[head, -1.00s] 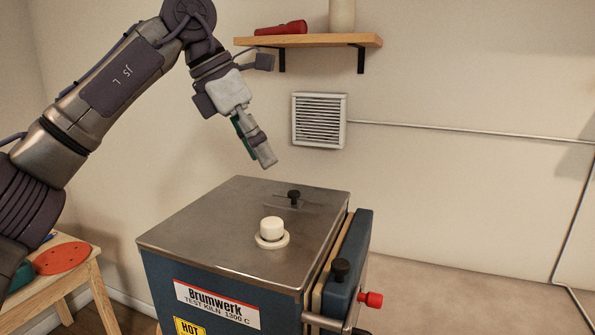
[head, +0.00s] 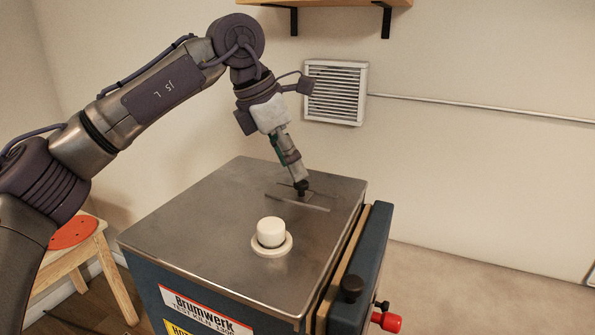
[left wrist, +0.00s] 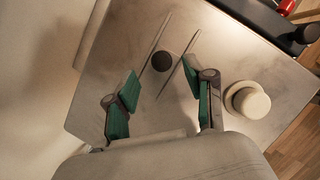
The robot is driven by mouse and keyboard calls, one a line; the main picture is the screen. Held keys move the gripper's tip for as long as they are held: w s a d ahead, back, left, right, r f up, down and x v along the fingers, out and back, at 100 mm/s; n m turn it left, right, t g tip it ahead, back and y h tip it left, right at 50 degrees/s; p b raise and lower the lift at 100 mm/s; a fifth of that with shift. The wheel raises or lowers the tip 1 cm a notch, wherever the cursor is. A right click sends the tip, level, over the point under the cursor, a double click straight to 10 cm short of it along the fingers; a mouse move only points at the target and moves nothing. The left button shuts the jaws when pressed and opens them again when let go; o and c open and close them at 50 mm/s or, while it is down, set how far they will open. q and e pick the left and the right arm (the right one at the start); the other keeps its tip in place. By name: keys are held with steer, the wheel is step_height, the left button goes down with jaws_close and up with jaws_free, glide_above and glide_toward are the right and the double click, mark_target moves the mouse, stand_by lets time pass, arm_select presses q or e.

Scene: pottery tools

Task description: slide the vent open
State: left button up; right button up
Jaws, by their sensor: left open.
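The vent is on the steel top of the kiln (head: 190,215). Its black knob (head: 301,188) stands between two thin parallel rails (head: 312,206). In the left wrist view the round dark knob (left wrist: 162,61) lies between the rails (left wrist: 179,62), ahead of the gap between my fingers. My left gripper (head: 296,176) points down just over the knob in the head view and partly hides it. In the left wrist view the left gripper (left wrist: 163,82) is open, with green pads on either side of an empty gap. I cannot tell whether it touches the knob. My right gripper is not in view.
A white round plug (head: 271,233) stands on the kiln top in front of the vent; it also shows beside my finger in the wrist view (left wrist: 248,101). A wall grille (head: 335,92) and a shelf (head: 340,3) are behind. A wooden stool (head: 105,270) stands at left.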

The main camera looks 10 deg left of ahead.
mark_target(300, 182)
arm_select(q)
steer(key=shift+x, duration=1.1)
steer(key=shift+d+f, duration=0.2)
steer(key=shift+f, duration=0.3)
steer(key=shift+w, duration=0.1)
jaws_close()
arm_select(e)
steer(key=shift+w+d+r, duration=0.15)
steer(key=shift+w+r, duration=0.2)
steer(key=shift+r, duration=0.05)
